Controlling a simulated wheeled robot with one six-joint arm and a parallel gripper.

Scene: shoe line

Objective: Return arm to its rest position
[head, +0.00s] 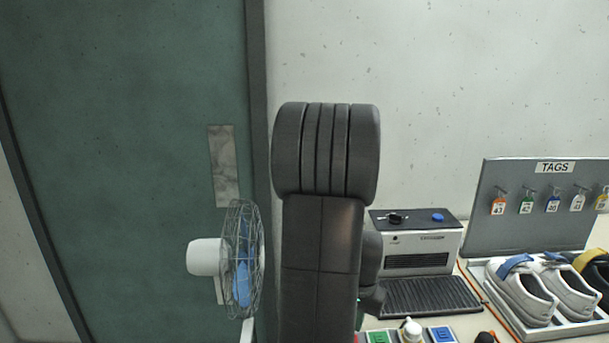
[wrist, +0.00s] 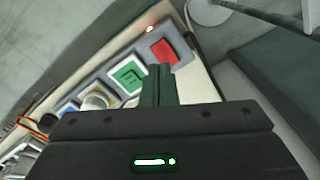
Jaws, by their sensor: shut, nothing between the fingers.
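My gripper (wrist: 160,76) shows in the wrist view with its fingers shut and nothing between them. The fingertips appear over or beside the strip of coloured squares, near the green square (wrist: 127,75) and the red square (wrist: 163,52); I cannot tell the height. In the head view my dark arm stands upright in the middle and hides most of the gripper and part of the bench.
A fan (head: 240,262) stands left of my arm, before a green door (head: 130,150). On the right are a grey machine (head: 420,245), a tag board (head: 540,225) and several shoes (head: 520,290).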

